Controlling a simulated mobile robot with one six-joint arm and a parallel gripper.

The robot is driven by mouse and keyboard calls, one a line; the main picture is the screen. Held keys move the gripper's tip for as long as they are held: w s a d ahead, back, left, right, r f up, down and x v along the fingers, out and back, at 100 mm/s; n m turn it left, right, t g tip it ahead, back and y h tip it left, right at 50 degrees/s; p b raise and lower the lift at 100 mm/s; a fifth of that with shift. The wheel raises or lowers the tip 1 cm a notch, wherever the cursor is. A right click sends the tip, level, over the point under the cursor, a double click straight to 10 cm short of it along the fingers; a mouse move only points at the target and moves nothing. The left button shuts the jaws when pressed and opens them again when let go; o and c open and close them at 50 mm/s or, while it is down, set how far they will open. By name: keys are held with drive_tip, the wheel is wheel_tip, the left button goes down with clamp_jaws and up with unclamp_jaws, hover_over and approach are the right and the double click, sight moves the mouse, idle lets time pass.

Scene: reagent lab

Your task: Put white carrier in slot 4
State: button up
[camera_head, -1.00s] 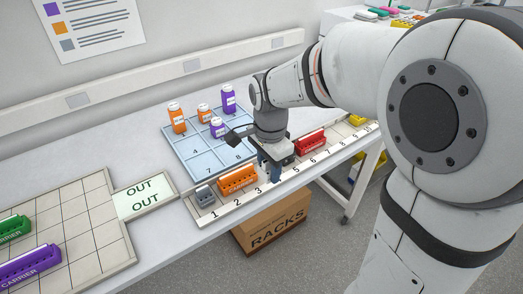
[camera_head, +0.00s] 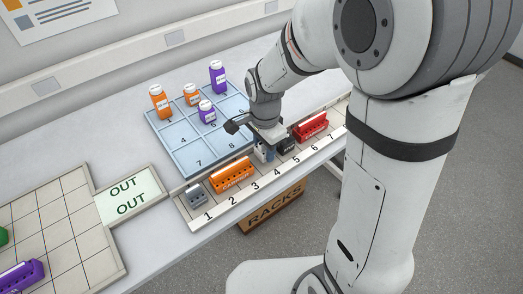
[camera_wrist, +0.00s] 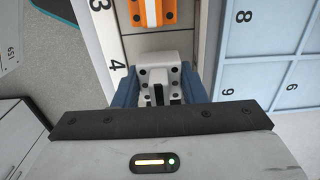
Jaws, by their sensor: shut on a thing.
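My gripper (camera_head: 264,153) is shut on the white carrier (camera_wrist: 159,78), with a blue finger on each side of it in the wrist view. The carrier is at the slot row (camera_head: 249,198), beside the printed 4 and past the orange carrier (camera_head: 232,174). The orange carrier's end also shows in the wrist view (camera_wrist: 152,14), with a bare strip between the two. The head view mostly hides the white carrier behind the gripper. I cannot tell whether it rests fully on the slot floor.
A grey carrier (camera_head: 196,194) stands by slot 1. A black carrier (camera_head: 286,145) is close to the right of my gripper, and a red carrier (camera_head: 312,126) is beyond it. A blue gridded tray (camera_head: 177,137) with orange and purple bottles lies behind the row.

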drive_tip(key=shift+f, duration=0.9)
drive_tip(key=shift+f, duration=0.2)
drive_tip(key=o, duration=0.7)
drive_tip(key=shift+r, duration=0.2)
